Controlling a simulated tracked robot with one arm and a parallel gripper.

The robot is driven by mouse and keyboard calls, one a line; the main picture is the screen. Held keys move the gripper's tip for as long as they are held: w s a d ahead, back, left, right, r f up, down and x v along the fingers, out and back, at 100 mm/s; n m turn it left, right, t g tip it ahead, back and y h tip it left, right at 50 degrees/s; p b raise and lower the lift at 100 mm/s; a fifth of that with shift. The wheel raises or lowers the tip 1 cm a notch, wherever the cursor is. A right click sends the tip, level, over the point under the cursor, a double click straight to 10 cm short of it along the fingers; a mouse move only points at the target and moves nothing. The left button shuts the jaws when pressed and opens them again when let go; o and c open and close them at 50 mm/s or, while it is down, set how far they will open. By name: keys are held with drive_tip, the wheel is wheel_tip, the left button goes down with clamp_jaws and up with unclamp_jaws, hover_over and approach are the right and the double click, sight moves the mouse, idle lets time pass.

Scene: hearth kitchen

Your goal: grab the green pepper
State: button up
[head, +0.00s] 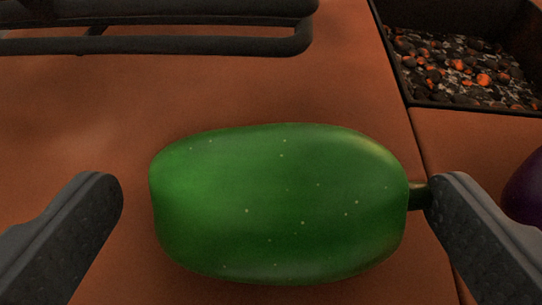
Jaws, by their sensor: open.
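The green pepper (280,205) lies on its side across the middle of the head view, on a reddish-brown surface. Its short dark stem (418,196) points right. My gripper (275,198) is open, with one finger on each side of the pepper in the picture. The left finger stands apart from the pepper's left end, with bare surface showing between. The right finger is at the stem and overlaps its tip in the picture; I cannot tell whether they touch.
A black tray of glowing coals (470,70) is set at the top right. A dark metal rack (180,45) lies at the top left. A dark purple rounded thing (527,190) is partly in view at the right edge. The surface (200,95) between rack and pepper is clear.

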sight(274, 152)
drive_tip(key=shift+b+x, duration=0.6)
drive_tip(key=shift+x, duration=1.9)
drive_tip(key=shift+r, duration=0.1)
drive_tip(key=c, duration=1.1)
